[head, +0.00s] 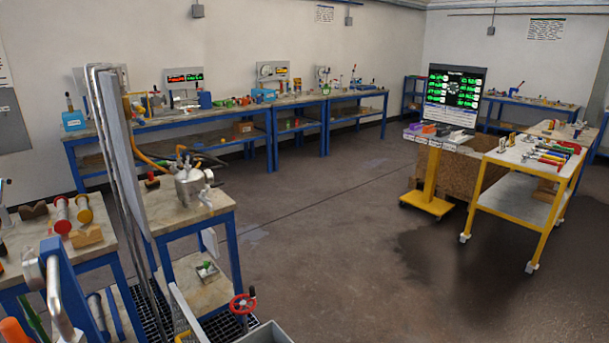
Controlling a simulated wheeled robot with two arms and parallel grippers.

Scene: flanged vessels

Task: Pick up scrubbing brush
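I cannot make out a scrubbing brush for certain in the head view. A tan wooden block-like piece (86,236) lies on the near left bench, and its kind is too small to tell. A dark brown piece (34,211) lies behind it on the same bench. Several hand tools with coloured handles (560,148) lie on the yellow cart at the right, also too small to identify as a brush. Neither of my grippers shows in this view.
A metal flanged vessel (192,187) stands on a blue-legged table (222,201). A red handwheel (242,304) is at the bottom. A screen stand (452,98) is at right. The middle floor (330,230) is clear.

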